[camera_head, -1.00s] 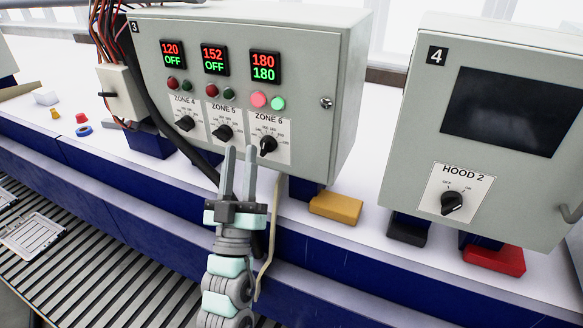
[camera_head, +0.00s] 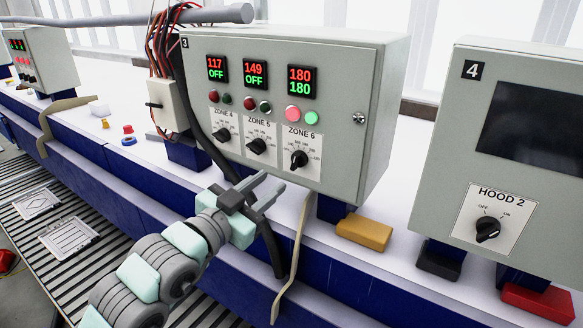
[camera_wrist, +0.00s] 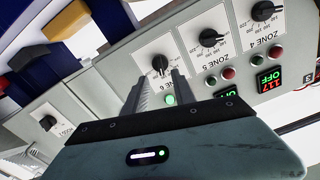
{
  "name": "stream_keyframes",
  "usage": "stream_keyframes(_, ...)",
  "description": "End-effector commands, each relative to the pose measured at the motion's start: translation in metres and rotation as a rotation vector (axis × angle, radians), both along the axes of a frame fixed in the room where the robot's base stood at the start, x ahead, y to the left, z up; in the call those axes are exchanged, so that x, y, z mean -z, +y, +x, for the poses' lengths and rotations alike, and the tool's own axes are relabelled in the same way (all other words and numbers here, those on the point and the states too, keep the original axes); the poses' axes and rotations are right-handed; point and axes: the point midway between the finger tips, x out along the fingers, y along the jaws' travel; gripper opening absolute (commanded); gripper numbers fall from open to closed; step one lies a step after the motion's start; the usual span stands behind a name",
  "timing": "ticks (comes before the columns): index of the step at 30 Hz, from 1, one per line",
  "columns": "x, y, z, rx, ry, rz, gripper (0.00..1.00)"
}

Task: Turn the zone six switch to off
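The zone 6 switch (camera_head: 298,160) is a black knob on a white dial plate at the lower right of the grey box marked 3 (camera_head: 340,75). Its display (camera_head: 301,82) reads 180 over 180, with pink and green lights below. My gripper (camera_head: 270,183) is open and empty, below and left of the zone 6 switch and apart from it in the head view. In the wrist view, the zone 6 switch (camera_wrist: 160,63) shows beyond the fingertips, roughly between them. Its exact pointer setting is too small to read.
The zone 4 (camera_head: 222,134) and zone 5 (camera_head: 257,146) knobs sit close on the left, both displays showing OFF. A black cable (camera_head: 205,140) and a pale cable (camera_head: 297,250) hang near my gripper. Box 4 (camera_head: 440,130) with the hood 2 knob (camera_head: 487,229) stands right.

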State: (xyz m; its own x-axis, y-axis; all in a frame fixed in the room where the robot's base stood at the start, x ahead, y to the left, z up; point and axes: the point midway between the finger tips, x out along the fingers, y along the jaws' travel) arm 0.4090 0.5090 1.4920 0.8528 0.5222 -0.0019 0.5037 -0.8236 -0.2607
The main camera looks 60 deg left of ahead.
Motion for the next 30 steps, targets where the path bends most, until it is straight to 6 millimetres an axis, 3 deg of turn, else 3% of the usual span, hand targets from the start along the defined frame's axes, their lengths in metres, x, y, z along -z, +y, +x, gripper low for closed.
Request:
stream_keyframes(9,-0.002,0.025,0.046,0.005,-0.001,-0.003,0.32)
stream_keyframes(15,-0.001,0.037,0.063,0.003,-0.002,-0.003,0.32)
stream_keyframes(28,-0.001,0.041,0.069,0.002,-0.003,0.001,0.32)
stream_keyframes(30,-0.001,0.041,0.069,0.002,-0.003,0.001,0.27)
